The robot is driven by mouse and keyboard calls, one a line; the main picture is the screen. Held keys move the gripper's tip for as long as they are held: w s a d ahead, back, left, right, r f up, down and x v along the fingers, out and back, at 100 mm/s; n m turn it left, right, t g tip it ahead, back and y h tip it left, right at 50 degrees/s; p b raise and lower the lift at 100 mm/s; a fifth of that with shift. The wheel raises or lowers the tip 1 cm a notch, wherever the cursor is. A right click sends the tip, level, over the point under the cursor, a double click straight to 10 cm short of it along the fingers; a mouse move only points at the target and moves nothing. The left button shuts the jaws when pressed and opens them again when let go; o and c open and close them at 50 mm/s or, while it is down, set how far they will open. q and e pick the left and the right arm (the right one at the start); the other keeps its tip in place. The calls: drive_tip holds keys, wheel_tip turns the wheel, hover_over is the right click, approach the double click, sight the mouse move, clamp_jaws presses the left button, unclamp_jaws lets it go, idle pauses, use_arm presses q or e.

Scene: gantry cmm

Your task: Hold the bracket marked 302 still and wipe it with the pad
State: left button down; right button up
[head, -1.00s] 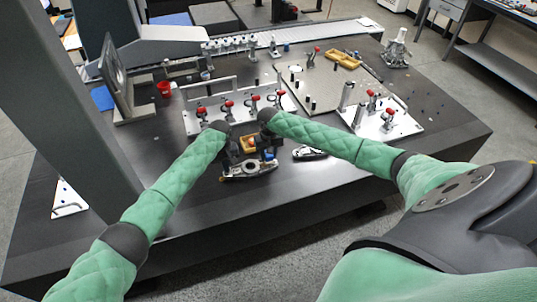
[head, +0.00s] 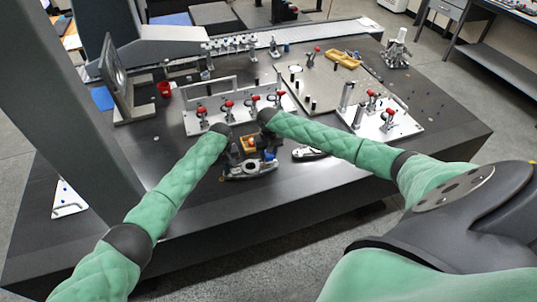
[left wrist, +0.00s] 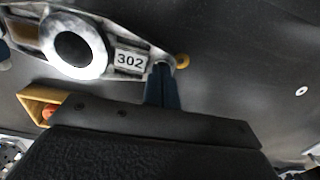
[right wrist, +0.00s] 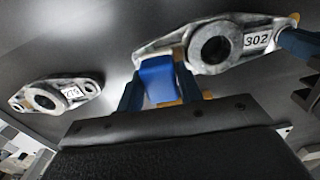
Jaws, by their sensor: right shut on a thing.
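The bracket marked 302 (head: 248,171) is a grey metal part with a round bore. It lies near the table's front edge in the head view, and its label shows in the left wrist view (left wrist: 90,45) and right wrist view (right wrist: 222,42). My left gripper (left wrist: 164,72) has its blue fingers close together at the label-side end of the bracket; whether they pinch it is unclear. My right gripper (right wrist: 158,70) is shut on the blue pad (right wrist: 157,78), beside the bracket's other end. Whether the pad touches the bracket is hard to tell.
Another bracket, apparently marked 275 (right wrist: 52,95), lies to the right of 302 in the head view (head: 309,153). A yellow bin (head: 249,145) with something orange sits just behind 302. Fixture plates with red-knobbed clamps (head: 190,120) stand farther back.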

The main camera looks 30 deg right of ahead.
sight(270, 161)
drive_tip(key=shift+s+f, duration=0.1)
drive_tip(key=shift+f, duration=1.5)
idle(2.4)
drive_tip(key=shift+s, duration=0.1)
idle(0.3)
drive_tip(key=shift+s+a, duration=0.2)
drive_tip(key=shift+s, duration=0.2)
drive_tip(key=shift+s, duration=0.1)
drive_tip(key=shift+s+a, duration=0.15)
drive_tip(key=shift+s, duration=0.15)
drive_tip(key=shift+w+d, duration=0.2)
drive_tip(key=shift+w, duration=0.3)
drive_tip(key=shift+w+d, duration=0.15)
drive_tip(key=shift+w, duration=0.3)
